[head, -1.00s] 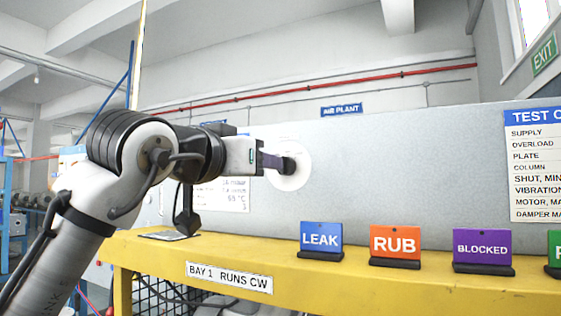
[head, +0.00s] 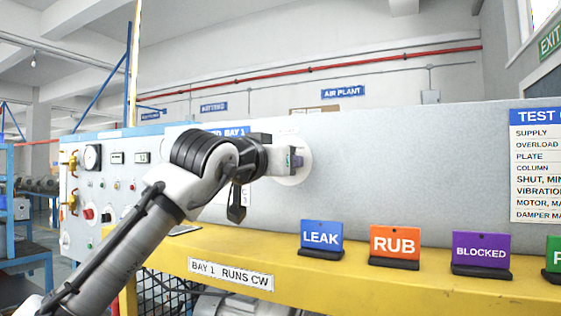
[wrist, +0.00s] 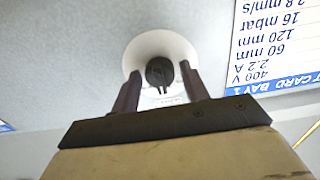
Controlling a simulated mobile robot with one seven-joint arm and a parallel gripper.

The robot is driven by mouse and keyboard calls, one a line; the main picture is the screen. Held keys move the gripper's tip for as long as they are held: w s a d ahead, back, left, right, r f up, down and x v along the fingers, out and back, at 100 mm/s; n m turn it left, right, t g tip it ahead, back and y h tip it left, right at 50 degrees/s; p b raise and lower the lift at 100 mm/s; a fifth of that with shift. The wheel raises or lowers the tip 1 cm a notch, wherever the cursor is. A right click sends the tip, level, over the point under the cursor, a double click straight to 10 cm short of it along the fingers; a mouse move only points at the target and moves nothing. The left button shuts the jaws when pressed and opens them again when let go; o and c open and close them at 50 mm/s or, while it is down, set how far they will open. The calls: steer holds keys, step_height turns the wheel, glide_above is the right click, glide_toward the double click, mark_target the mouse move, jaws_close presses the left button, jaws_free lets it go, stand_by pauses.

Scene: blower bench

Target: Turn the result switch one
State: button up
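The result switch is a black knob (wrist: 158,68) on a round white plate (wrist: 160,45) on the grey panel. In the wrist view the knob sits between the two fingers of my gripper (wrist: 160,76), with a narrow gap on each side. The fingers look open around the knob, apart from it. In the head view my gripper (head: 292,161) is in front of the white plate (head: 305,174) and hides most of the knob.
Blue LEAK (head: 321,238), orange RUB (head: 395,243) and purple BLOCKED (head: 481,250) signs stand on the yellow beam (head: 340,277) below. A test card (head: 536,165) is on the panel at right. A control panel with gauges and buttons (head: 105,185) is at left.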

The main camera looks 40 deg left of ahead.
steer(key=c, duration=0.7)
steer(key=shift+w+m+p, duration=0.1)
steer(key=shift+m+p, duration=0.45)
steer(key=shift+m, duration=0.15)
steer(key=shift+m+p, duration=1)
steer(key=shift+m, duration=2.8)
steer(key=o, duration=1)
